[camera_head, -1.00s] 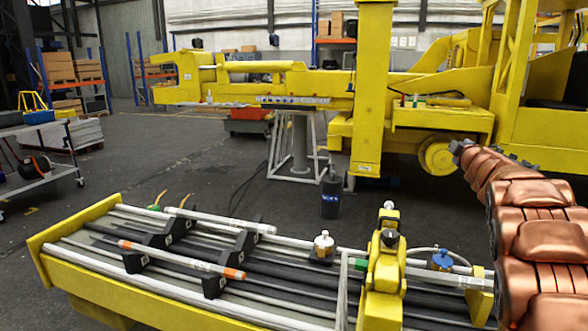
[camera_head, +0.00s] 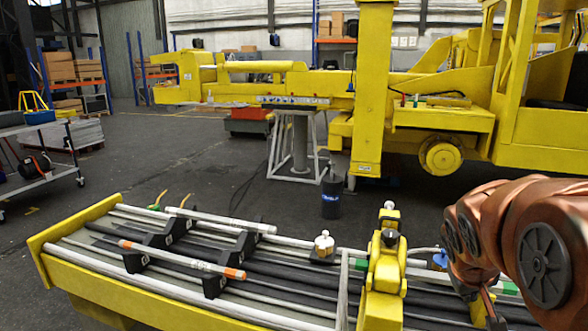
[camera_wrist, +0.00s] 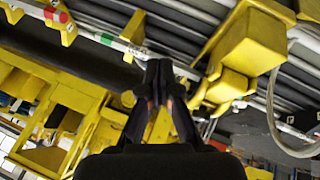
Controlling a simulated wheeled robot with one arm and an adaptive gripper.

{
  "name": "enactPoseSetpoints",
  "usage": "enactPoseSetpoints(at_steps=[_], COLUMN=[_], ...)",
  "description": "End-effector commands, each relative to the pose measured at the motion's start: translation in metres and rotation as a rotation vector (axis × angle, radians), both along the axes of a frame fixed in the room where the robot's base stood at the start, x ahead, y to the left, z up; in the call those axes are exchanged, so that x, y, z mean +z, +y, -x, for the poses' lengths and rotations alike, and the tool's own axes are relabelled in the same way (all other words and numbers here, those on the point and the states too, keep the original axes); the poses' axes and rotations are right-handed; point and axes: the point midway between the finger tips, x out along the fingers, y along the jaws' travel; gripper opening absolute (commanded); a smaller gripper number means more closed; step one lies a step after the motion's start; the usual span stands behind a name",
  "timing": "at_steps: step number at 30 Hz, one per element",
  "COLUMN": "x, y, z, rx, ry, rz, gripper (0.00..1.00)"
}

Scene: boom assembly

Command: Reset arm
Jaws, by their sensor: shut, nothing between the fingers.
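My copper-coloured arm (camera_head: 520,235) is folded at the right of the head view, over the right end of the yellow boom (camera_head: 95,215). My gripper shows in the wrist view (camera_wrist: 158,70), its black fingers together with nothing between them. Behind the fingers are pipes and yellow blocks (camera_wrist: 250,45) of the boom in the wrist view. In the head view my arm covers part of the boom's right end, and the fingertips cannot be made out there.
Pipes lie lengthwise along the boom in black clamps (camera_head: 215,265). A dark canister (camera_head: 331,195) stands on the floor behind. A large yellow machine (camera_head: 440,115) fills the back.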

Motion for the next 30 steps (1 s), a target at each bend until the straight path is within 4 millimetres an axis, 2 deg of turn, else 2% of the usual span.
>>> enactPoseSetpoints(at_steps=[1, 9, 12, 15, 18, 21, 30], x=[-0.013, -0.065, -0.076, -0.084, -0.088, -0.089, -0.089], y=[0.017, 0.1, 0.125, 0.142, 0.153, 0.157, 0.157], z=[0.025, 0.157, 0.199, 0.232, 0.252, 0.26, 0.261], rx=[-0.006, -0.025, -0.019, -0.013, -0.008, -0.006, -0.006], ry=[0.049, 0.331, 0.424, 0.499, 0.544, 0.562, 0.564], rz=[-0.043, -0.256, -0.317, -0.36, -0.386, -0.396, -0.397], gripper=[0.0, 0.0, 0.0, 0.0, 0.0, 0.0, 0.0])
